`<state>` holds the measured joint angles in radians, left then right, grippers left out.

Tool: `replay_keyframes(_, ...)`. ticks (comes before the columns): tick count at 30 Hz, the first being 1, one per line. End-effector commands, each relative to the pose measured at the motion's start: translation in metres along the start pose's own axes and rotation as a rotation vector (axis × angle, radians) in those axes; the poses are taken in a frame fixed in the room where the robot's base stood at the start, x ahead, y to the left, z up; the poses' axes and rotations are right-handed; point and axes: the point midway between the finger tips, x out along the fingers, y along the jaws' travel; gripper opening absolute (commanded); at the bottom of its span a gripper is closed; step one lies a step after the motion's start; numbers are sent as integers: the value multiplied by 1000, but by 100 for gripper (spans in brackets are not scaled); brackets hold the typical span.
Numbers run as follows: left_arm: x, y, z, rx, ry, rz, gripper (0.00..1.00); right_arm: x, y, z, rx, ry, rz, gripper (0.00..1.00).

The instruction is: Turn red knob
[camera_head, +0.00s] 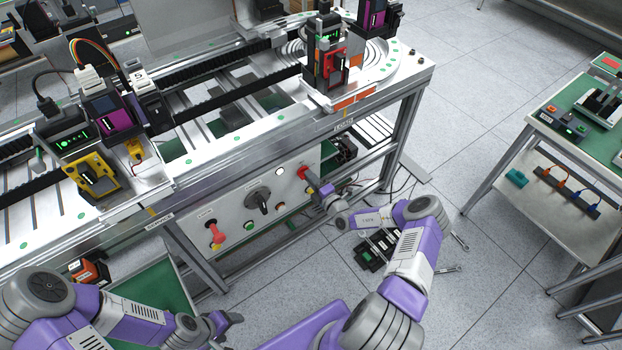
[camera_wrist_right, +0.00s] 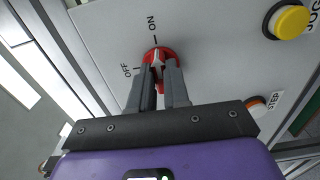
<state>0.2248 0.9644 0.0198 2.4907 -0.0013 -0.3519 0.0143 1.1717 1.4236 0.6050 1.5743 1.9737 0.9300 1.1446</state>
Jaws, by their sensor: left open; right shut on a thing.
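The red knob (camera_wrist_right: 161,52) sits on a light grey panel between printed ON and OFF labels in the right wrist view. My right gripper (camera_wrist_right: 160,75) is shut on it, and the fingers hide part of it. In the head view the red knob (camera_head: 303,172) shows at the right end of the control panel (camera_head: 235,205), with my right gripper (camera_head: 313,182) against it. My left gripper (camera_head: 228,322) is open and empty at the bottom of the head view, apart from the panel.
A yellow button (camera_wrist_right: 291,22) and an orange-and-white button (camera_wrist_right: 257,106) are near the knob. A black rotary switch (camera_head: 258,200) and a red lever-like control (camera_head: 214,232) are on the panel. A metal bench (camera_head: 160,205) stands above it. A green-topped table (camera_head: 575,125) is at right.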

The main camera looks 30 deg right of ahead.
Motion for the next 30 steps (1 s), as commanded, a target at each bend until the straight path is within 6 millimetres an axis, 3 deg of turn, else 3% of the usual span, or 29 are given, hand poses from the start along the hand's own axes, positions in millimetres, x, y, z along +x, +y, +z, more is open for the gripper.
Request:
replay_keyframes(10, 0, 0, 0, 0, 0, 0, 69, 0, -1, -1, 7, 1, -2, 0)
replay_keyframes(11, 0, 0, 0, 0, 0, 0, 69, 0, -1, -1, 7, 1, -2, 17)
replay_keyframes(16, 0, 0, 0, 0, 0, 0, 69, 0, -1, -1, 6, 0, -1, 42)
replay_keyframes(25, -1, 0, 0, 0, 0, 0, 69, -2, 0, 0, 5, 0, -1, 42)
replay_keyframes(30, -7, 3, 0, 0, 0, 0, 69, -24, 1, 0, 7, -1, -2, 42)
